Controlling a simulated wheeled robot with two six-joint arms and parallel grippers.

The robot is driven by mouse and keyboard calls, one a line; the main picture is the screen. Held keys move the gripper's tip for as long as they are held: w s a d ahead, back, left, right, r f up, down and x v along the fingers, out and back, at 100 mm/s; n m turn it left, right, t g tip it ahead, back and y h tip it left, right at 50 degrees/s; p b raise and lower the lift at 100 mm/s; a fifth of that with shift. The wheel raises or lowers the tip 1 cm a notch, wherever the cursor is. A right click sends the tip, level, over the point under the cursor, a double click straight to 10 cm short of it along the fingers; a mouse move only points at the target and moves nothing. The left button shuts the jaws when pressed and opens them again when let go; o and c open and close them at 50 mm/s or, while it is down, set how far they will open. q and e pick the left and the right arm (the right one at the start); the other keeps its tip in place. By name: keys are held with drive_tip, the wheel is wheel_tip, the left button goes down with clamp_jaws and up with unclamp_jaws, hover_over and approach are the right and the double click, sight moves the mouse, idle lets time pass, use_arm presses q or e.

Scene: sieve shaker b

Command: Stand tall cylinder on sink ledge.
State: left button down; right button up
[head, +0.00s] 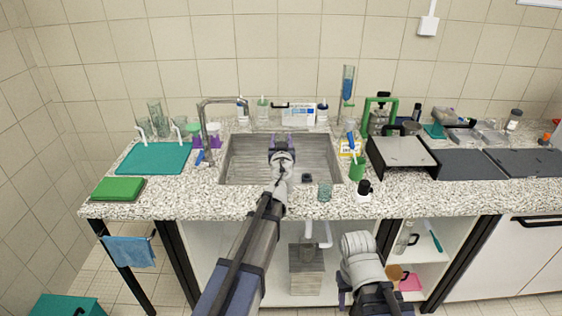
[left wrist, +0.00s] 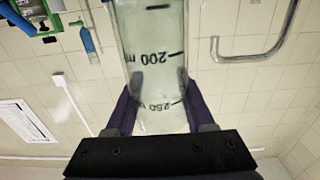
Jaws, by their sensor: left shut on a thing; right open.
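My left gripper (head: 282,142) is over the sink (head: 240,160), near its back edge. In the left wrist view its two purple fingers are shut on a clear graduated cylinder (left wrist: 157,60) with black marks reading 200 and 250. My right gripper (head: 345,296) is open, low in front of the counter.
A grey faucet (head: 203,125) stands at the sink's left. Bottles and a white box (head: 298,115) crowd the ledge behind. A teal mat (head: 153,160) with glassware lies left. A grey metal stand (head: 400,152) and a green cup (head: 357,168) are right.

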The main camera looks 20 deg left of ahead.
use_arm(q)
drive_tip(key=shift+f, duration=0.45)
use_arm(e)
drive_tip(key=shift+f, duration=0.45)
use_arm(q)
wheel_tip(320, 180, down, 4)
drive_tip(key=b, duration=0.3)
drive_tip(key=shift+r+b, duration=0.25)
drive_tip(key=shift+b, duration=0.1)
use_arm(e)
wheel_tip(320, 180, down, 4)
drive_tip(key=shift+r, duration=0.2)
use_arm(q)
drive_tip(key=shift+f, duration=0.1)
use_arm(e)
drive_tip(key=shift+f, duration=0.1)
use_arm(q)
drive_tip(key=shift+f, duration=0.15)
drive_tip(key=shift+c, duration=1.3)
unclamp_jaws()
